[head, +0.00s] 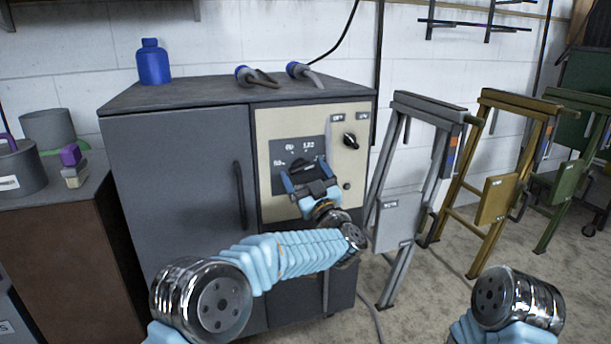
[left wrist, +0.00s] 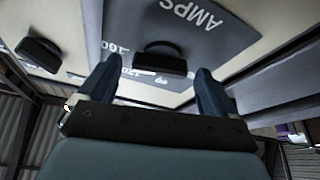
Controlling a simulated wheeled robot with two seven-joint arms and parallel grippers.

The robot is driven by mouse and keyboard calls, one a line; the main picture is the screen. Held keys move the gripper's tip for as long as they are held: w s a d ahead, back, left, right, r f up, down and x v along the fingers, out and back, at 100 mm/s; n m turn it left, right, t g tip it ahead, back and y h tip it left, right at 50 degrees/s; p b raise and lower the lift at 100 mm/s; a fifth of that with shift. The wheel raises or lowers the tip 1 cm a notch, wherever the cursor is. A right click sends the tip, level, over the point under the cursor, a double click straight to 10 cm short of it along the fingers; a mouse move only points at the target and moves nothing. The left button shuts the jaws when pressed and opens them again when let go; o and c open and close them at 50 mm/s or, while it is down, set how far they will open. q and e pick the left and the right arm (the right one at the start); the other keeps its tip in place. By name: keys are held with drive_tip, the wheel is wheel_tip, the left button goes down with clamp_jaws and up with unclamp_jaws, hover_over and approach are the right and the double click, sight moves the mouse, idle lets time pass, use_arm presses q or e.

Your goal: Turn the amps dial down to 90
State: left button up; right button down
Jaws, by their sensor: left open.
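The amps dial (head: 300,164) is a dark knob on a grey plate (head: 314,146) in the cream panel of a dark grey cabinet. In the left wrist view the amps dial (left wrist: 158,60) shows as a dark grip bar, with "AMPS" and numbers printed around it. Its exact setting is hard to read. My left gripper (head: 303,176) is in front of the dial. In the left wrist view my left gripper (left wrist: 156,75) is open, one finger on each side of the dial. Contact cannot be told. My right gripper is out of view.
A second black knob (head: 350,141) sits upper right on the panel. The cabinet door has a vertical handle (head: 239,196) to the left. A grey stand (head: 398,215) is close on the right.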

use_arm(q)
drive_tip(key=shift+c, duration=0.3)
drive_tip(key=c, duration=1)
